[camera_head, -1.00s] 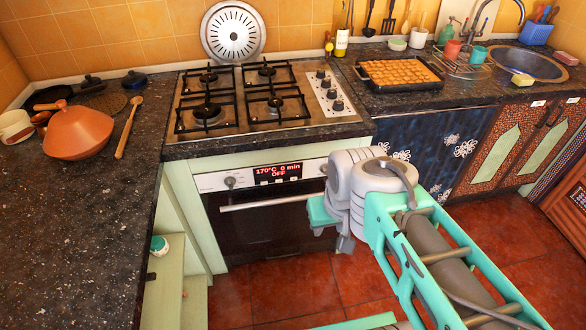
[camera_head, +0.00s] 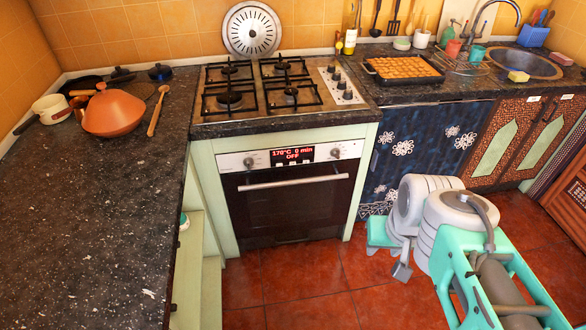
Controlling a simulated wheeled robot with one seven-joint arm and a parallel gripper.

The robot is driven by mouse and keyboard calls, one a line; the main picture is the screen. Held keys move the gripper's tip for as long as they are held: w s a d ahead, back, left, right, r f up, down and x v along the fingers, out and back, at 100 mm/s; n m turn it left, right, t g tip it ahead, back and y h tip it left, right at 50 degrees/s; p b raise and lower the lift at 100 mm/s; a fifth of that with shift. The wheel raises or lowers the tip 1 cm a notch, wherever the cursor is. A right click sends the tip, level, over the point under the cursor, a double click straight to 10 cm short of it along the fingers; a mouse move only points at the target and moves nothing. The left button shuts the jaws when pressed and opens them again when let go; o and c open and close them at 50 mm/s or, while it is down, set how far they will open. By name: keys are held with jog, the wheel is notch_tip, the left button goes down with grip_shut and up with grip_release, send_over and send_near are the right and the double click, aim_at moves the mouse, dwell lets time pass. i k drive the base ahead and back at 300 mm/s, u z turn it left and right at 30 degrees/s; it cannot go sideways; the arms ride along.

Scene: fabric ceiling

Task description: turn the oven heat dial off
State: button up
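The oven (camera_head: 290,205) is built in under the hob, its door shut. Its silver panel has a left dial (camera_head: 248,162) and a right dial (camera_head: 336,152), one each side of a display (camera_head: 292,155). The display shows red text that seems to read 170°C, 0 min, OFF. I cannot tell which dial sets the heat. My gripper (camera_head: 400,268) is low over the floor, right of the oven and apart from both dials. My wrist partly hides it, so its opening and any held thing cannot be made out.
The gas hob (camera_head: 265,88) is above the oven. A dark worktop (camera_head: 90,200) juts forward on the left, with an orange tagine (camera_head: 113,112). Blue cabinet doors (camera_head: 425,140) stand behind my arm. The tiled floor (camera_head: 300,280) before the oven is clear.

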aim_at(335, 152)
jog(key=u, duration=0.55)
jog(key=i, duration=0.45)
jog(key=z, duration=0.45)
jog(key=k, duration=0.5)
jog(key=u, duration=0.7)
jog(key=i, duration=0.6)
jog(key=z, duration=0.9)
